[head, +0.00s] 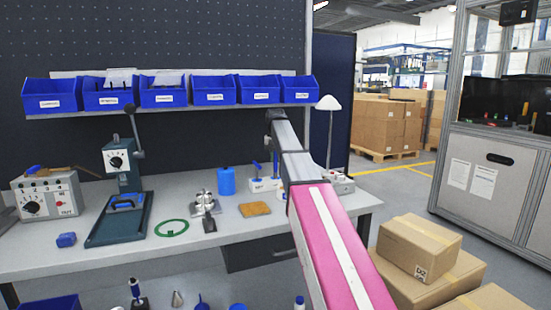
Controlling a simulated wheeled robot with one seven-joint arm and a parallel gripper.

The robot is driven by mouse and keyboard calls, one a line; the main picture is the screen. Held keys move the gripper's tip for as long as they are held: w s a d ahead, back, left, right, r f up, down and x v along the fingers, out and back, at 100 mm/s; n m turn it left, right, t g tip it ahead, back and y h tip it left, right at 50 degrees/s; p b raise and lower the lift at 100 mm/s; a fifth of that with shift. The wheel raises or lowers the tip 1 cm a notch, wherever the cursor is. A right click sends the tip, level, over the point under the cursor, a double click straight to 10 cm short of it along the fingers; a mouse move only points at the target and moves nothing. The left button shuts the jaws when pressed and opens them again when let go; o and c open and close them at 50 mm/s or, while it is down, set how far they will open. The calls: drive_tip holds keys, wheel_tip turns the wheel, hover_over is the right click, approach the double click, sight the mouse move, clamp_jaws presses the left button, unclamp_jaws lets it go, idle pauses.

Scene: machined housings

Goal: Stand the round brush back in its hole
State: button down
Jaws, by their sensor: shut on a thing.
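My arm reaches in from the lower right, and its dark end with my gripper (271,142) points down over the back of the bench. The gripper is small and partly hidden by my arm, and it is shut on a thin upright thing, which I take to be the round brush (276,163). Its bristles cannot be made out. A white labelled holder block (264,186) stands just below on the bench, with a blue-topped tool (257,167) upright at its left. Its holes are too small to see, and I cannot tell whether the brush touches the block.
The grey bench (235,238) also carries a blue cylinder (226,181), a metal fixture (204,203), a green ring (171,228), an orange-brown pad (254,209) and a press (122,190). A white lamp (328,104) stands right of my arm. Blue bins (213,91) hang above.

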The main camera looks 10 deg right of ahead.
drive_tip(key=c, duration=1)
unclamp_jaws()
drive_tip(key=shift+r, duration=0.1)
wheel_tip(320, 180, up, 7)
drive_tip(key=shift+r, duration=0.15)
